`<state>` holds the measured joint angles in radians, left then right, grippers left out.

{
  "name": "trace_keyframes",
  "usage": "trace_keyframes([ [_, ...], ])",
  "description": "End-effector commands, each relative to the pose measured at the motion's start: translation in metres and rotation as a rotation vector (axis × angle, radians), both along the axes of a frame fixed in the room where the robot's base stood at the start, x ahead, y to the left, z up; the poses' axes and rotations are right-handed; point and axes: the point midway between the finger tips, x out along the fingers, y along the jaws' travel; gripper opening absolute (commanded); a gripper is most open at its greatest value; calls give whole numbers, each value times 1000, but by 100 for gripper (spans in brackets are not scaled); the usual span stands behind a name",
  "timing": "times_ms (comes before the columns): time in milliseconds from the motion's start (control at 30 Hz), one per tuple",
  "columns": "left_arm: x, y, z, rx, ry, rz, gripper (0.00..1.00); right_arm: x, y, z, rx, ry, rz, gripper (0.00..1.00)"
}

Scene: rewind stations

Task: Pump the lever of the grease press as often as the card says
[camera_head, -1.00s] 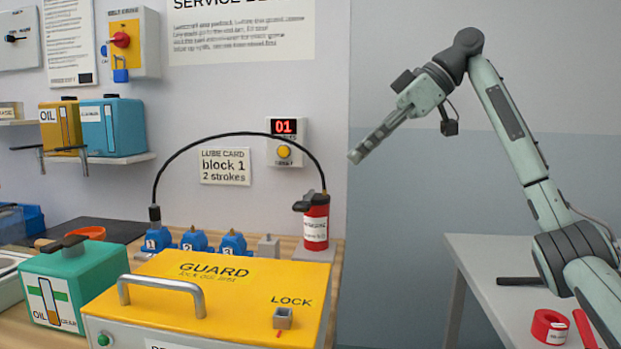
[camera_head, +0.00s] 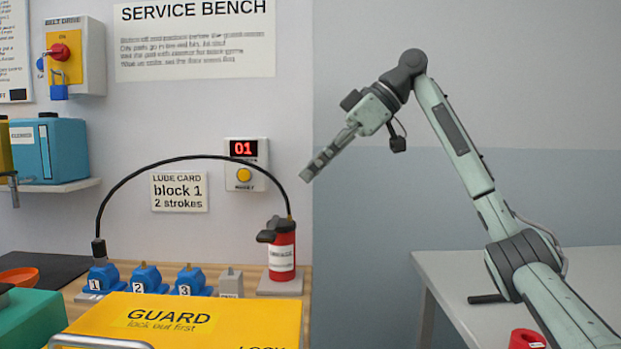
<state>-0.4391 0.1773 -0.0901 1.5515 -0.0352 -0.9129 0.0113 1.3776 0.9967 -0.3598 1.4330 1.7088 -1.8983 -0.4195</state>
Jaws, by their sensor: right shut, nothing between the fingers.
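The grease press (camera_head: 282,252) is a red cylinder with a white label on a grey base, at the back right of the bench. Its dark lever (camera_head: 267,236) points left near the top. A black hose arches from its top to block 1 (camera_head: 102,279). The lube card (camera_head: 180,192) on the wall reads "block 1, 2 strokes". The counter (camera_head: 244,149) above it shows a red 01, with a yellow button below. My right gripper (camera_head: 309,176) is shut and empty, up and to the right of the press, apart from it. My left gripper is not in view.
Blue blocks 2 (camera_head: 146,279) and 3 (camera_head: 190,281) and a grey block (camera_head: 231,283) stand left of the press. The yellow guard (camera_head: 245,312) fills the front. A side table (camera_head: 450,275) with a red roll (camera_head: 527,339) stands at right.

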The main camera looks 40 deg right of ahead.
Motion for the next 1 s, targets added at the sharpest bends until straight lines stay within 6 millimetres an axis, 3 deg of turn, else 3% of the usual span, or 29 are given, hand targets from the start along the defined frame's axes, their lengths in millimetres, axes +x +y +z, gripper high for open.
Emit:
trace_keyframes([
  [333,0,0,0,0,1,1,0,32,43,-54,-1,4,1,0],
  [500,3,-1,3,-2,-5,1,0,32,42,-80,-2,4,-2,0],
  [700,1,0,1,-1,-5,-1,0,32,42,-92,0,2,0,0],
  [1000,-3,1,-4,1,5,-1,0,32,42,-93,1,1,0,0],
])
